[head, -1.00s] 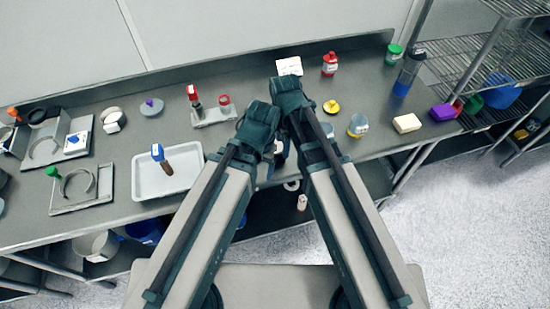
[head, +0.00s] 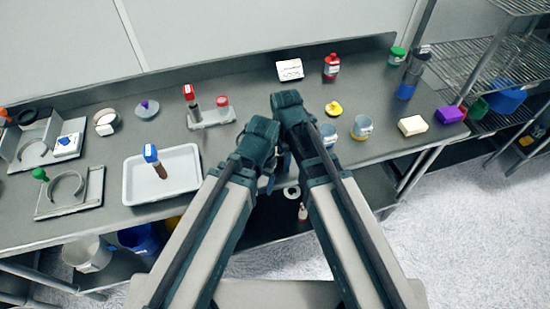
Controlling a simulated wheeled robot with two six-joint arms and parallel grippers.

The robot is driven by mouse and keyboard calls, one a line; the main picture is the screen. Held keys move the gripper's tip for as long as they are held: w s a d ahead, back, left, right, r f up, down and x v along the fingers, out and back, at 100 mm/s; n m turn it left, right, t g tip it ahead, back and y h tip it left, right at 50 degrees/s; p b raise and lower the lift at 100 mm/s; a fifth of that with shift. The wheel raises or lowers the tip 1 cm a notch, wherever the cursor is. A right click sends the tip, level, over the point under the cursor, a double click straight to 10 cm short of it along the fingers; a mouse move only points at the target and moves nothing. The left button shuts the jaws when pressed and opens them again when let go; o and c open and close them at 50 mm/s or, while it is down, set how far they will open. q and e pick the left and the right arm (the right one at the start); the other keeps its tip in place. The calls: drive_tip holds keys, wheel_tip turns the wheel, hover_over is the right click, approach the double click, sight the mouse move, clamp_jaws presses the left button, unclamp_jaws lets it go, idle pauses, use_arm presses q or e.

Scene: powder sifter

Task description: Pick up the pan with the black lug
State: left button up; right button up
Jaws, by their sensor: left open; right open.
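I cannot make out a black lug on any pan for certain. A pale round pan-like piece (head: 106,122) with a dark patch stands at the left back of the bench. A black ring (head: 28,117) lies further left, by the grey fixture (head: 45,140). Two small round containers with blue and yellow markings (head: 362,127) (head: 328,135) stand right of my arms. My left gripper (head: 268,180) and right gripper (head: 284,158) hang near the bench's front edge, mostly hidden behind my own wrists. Both are open, apart from all of these pieces.
A white tray (head: 185,187) holds a blue-topped brush-like tool (head: 153,160). A stand (head: 214,118) with red-topped pieces, a yellow-lidded piece (head: 333,108), a red bottle (head: 331,66) and a cream block (head: 412,126) share the bench. A wire shelf (head: 480,65) is at right.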

clamp_jaws()
drive_tip(key=shift+r, duration=0.1)
idle(0.4)
wheel_tip(320, 180, up, 10)
drive_tip(key=p, duration=1)
